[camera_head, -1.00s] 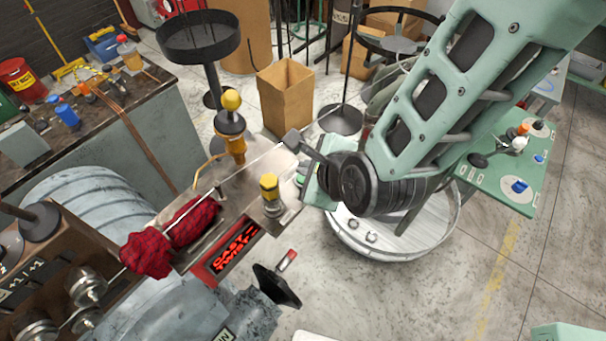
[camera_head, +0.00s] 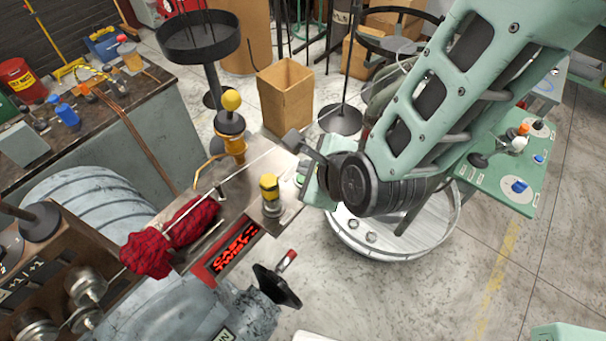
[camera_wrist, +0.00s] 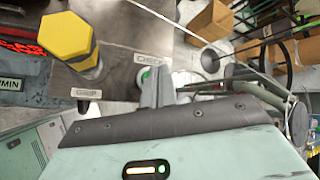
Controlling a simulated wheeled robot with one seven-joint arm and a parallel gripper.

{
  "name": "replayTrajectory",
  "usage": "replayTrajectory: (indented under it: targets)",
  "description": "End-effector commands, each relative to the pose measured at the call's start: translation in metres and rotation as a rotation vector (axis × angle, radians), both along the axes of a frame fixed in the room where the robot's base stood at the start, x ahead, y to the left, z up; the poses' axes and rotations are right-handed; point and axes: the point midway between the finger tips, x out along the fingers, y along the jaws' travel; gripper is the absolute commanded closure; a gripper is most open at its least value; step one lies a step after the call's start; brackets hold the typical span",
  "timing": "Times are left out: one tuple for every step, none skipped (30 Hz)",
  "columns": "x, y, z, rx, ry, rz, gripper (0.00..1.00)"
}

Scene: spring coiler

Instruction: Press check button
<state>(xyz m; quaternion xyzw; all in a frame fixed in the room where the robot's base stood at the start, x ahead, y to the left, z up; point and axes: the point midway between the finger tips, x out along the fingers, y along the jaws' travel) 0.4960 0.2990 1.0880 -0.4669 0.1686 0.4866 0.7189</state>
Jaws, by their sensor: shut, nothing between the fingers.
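The check button is a round green button in a pale ring (camera_wrist: 145,78) under a label reading CHECK in the wrist view. It also shows in the head view as a small green spot (camera_head: 300,179) at the right end of the metal plate. My gripper (camera_wrist: 152,75) is shut and empty. Its fingertips cover part of the button in the wrist view; I cannot tell whether they touch it. In the head view my gripper (camera_head: 308,172) is over the plate's right end, partly hidden by my wrist.
A yellow-capped post (camera_wrist: 68,38) labelled GRIP stands left of the button. A taller yellow knob (camera_head: 231,101) stands behind it. A thin wire (camera_head: 262,155) runs across the plate. A red cloth (camera_head: 192,222) lies at the left. A green control panel (camera_head: 510,170) is at the right.

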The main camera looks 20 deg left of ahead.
Motion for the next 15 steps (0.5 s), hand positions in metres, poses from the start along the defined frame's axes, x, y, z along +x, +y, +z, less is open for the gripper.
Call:
replayTrajectory:
  targets:
    - [0.0000, 0.0000, 0.0000, 0.000, 0.000, 0.000, 1.00]
    - [0.0000, 0.0000, 0.0000, 0.000, 0.000, 0.000, 1.00]
    - [0.0000, 0.0000, 0.0000, 0.000, 0.000, 0.000, 1.00]
    - [0.0000, 0.0000, 0.0000, 0.000, 0.000, 0.000, 1.00]
    - [0.0000, 0.0000, -0.0002, 0.000, 0.000, 0.000, 1.00]
    - [0.0000, -0.0001, -0.0009, 0.000, 0.000, 0.000, 1.00]
    - [0.0000, -0.0001, -0.0015, 0.000, 0.000, 0.000, 1.00]
    - [0.0001, 0.0000, -0.0023, 0.000, 0.000, 0.000, 1.00]
    - [0.0001, -0.0001, -0.0036, 0.000, 0.001, -0.001, 1.00]
    - [0.0001, -0.0002, -0.0046, 0.000, 0.001, -0.001, 1.00]
    - [0.0001, -0.0001, -0.0057, 0.000, 0.001, -0.001, 1.00]
    - [0.0002, -0.0002, -0.0071, 0.001, 0.001, -0.001, 1.00]
    - [0.0002, -0.0002, -0.0081, 0.001, 0.001, -0.001, 1.00]
    - [0.0002, -0.0001, -0.0088, 0.001, 0.001, -0.001, 1.00]
    - [0.0001, -0.0002, -0.0093, 0.000, 0.001, -0.001, 1.00]
